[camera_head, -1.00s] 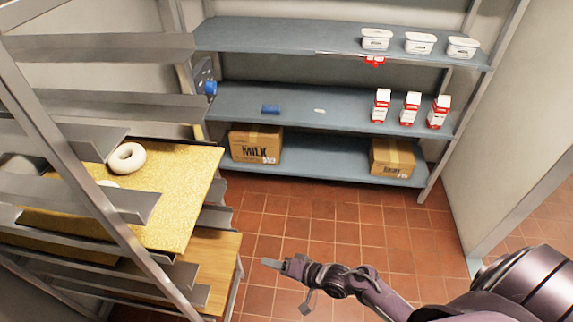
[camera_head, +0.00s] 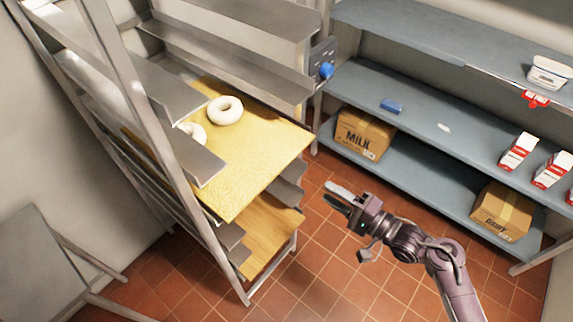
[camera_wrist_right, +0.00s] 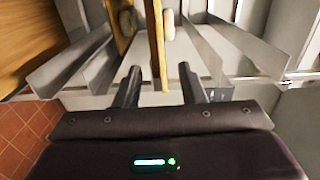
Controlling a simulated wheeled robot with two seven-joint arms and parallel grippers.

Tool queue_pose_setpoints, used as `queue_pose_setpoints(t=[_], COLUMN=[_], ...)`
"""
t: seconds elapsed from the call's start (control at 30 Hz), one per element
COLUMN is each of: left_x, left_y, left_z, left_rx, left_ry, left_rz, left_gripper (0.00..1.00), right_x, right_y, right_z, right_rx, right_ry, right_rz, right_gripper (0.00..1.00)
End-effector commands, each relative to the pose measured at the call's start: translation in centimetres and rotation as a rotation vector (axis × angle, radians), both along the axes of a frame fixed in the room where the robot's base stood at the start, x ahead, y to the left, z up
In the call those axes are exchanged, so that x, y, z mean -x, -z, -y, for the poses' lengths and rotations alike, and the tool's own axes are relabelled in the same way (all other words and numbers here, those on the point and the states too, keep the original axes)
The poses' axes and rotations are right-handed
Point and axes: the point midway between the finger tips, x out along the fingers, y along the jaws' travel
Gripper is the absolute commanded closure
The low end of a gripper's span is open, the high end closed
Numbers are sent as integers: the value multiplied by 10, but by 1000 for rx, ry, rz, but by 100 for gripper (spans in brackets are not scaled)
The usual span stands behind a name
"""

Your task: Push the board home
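The yellow, crumb-dusted board (camera_head: 265,160) lies on a rack level and sticks out of the rack's open side. A white bagel (camera_head: 225,110) sits on it, with another bagel (camera_head: 192,133) partly hidden by a rack rail. My right gripper (camera_head: 338,197) is just right of the board's outer end, apart from it in the head view. In the right wrist view, the board (camera_wrist_right: 156,40) shows edge-on, ahead of the gap between the spread, empty fingers of the gripper (camera_wrist_right: 160,86). My left gripper is out of view.
A bare wooden board (camera_head: 265,235) lies on the level below. The metal rack (camera_head: 160,130) has posts and angled rails close by. Blue shelving (camera_head: 430,110) with boxes and cartons stands behind. The tiled floor (camera_head: 330,265) around my right arm is clear.

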Motion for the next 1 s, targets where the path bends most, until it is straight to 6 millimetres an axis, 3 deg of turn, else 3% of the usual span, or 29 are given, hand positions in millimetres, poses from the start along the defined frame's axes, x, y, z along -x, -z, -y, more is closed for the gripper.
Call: queue_pose_setpoints(t=[0.3, 0.67, 1.0], left_x=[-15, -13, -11], left_y=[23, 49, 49], left_z=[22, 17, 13], left_rx=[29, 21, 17], left_ry=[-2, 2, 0], left_rz=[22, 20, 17], left_gripper=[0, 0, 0], right_x=[-23, -49, -73], right_y=[3, 3, 0], right_z=[-32, -67, -100], right_rx=[-1, -1, -1], right_ry=[0, 0, 0], right_rz=[3, 3, 1], right_gripper=[64, 64, 64])
